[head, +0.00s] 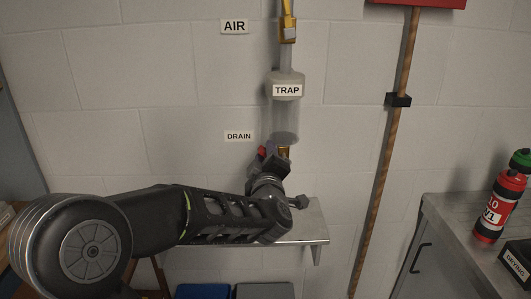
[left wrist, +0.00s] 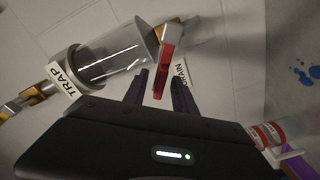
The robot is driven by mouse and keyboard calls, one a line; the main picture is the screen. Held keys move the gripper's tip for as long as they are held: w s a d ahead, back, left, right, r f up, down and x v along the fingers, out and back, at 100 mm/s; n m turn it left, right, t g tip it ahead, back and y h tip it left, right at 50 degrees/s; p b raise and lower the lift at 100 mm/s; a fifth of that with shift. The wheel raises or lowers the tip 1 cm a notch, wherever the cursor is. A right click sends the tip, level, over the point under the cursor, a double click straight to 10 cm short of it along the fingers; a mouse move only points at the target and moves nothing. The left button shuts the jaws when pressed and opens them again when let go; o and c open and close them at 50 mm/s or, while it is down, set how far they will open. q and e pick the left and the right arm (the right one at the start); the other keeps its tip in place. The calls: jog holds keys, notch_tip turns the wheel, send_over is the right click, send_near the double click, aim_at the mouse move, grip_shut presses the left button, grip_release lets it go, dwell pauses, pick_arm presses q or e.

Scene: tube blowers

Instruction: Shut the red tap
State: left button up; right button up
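The red tap handle (left wrist: 165,66) shows in the left wrist view beside the brass fitting (left wrist: 171,31) at the end of the clear trap cylinder (left wrist: 112,53). In the head view the trap (head: 286,108) hangs on the wall, and a small bit of red handle (head: 262,151) shows beneath it. My left gripper (head: 267,160) is just below the trap in the head view, covering most of the tap. In the left wrist view its fingers (left wrist: 160,88) are apart, with the lower end of the red handle between them. I cannot tell whether they touch it.
A shelf (head: 314,224) is below the trap. A wooden pole (head: 385,151) stands against the wall to the right. A red and black bottle (head: 500,205) stands on a grey cabinet (head: 451,218). Blue (head: 203,291) and grey (head: 265,291) bins are below the shelf.

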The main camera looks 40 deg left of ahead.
pick_arm(q)
grip_shut()
dwell(0.4)
dwell(1.1)
